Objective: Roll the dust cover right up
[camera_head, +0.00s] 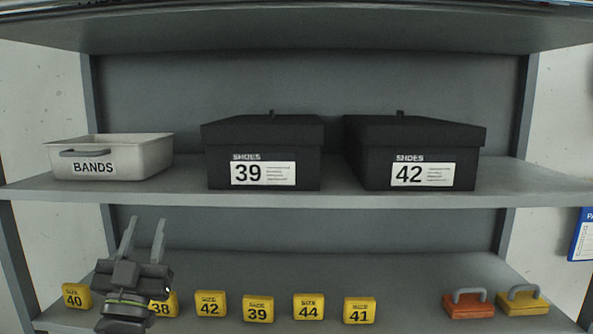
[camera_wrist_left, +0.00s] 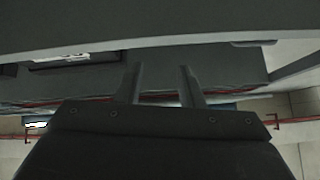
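I cannot make out a dust cover in either view; the front of the shelving stands uncovered in the head view. My left gripper (camera_head: 147,221) is at the lower left, in front of the lower shelf, with its fingers pointing up. The fingers are apart with nothing between them. In the left wrist view the same open gripper (camera_wrist_left: 158,67) points towards a dark grey surface, with a pale grey band above it. My right gripper is in neither view.
The upper shelf (camera_head: 350,199) holds a BANDS bin (camera_head: 140,157) and black shoe boxes 39 (camera_head: 262,150) and 42 (camera_head: 415,150). Yellow size blocks (camera_head: 257,308) line the lower shelf, with an orange (camera_head: 467,307) and a yellow (camera_head: 522,302) handled block at right.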

